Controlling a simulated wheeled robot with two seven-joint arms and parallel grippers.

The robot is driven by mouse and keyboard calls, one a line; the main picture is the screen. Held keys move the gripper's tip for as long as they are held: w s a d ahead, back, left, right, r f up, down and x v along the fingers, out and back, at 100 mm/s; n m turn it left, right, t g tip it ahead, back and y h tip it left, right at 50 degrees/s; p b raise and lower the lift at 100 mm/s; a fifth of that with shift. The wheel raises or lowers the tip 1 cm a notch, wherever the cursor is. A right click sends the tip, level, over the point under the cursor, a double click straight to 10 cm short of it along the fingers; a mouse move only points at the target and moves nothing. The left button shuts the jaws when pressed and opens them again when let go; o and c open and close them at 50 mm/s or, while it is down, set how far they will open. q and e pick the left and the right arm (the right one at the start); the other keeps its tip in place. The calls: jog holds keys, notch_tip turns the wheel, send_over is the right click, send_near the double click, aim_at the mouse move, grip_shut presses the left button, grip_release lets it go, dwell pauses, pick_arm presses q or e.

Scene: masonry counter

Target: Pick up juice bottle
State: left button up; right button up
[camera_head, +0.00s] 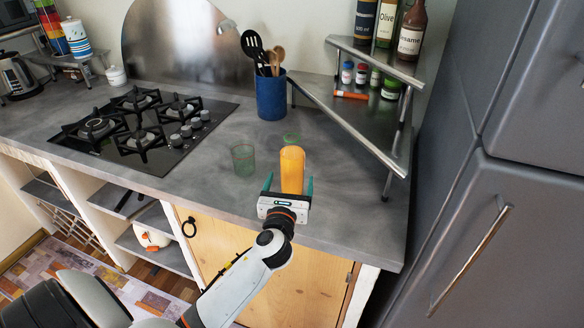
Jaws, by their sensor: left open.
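The juice bottle (292,168) is an orange cylinder standing upright on the grey counter near its front edge. My left gripper (288,186) is open in front of it, with one green finger on each side of the bottle. The lower part of the bottle is hidden behind the gripper body. I cannot tell whether the fingers touch it. My right gripper is not in view.
A blue utensil holder (271,95) is farther back. A metal corner shelf (355,112) is at the right. A gas hob (145,125) is at the left.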

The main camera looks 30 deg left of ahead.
aim_at(292, 175)
pick_arm(q)
jog(key=x, duration=0.3)
jog(key=p+x, duration=0.1)
jog(key=x, duration=0.4)
jog(key=shift+a, duration=0.2)
jog(key=shift+s, duration=0.1)
jog(key=shift+c, duration=1.2)
jog(key=c, duration=1.2)
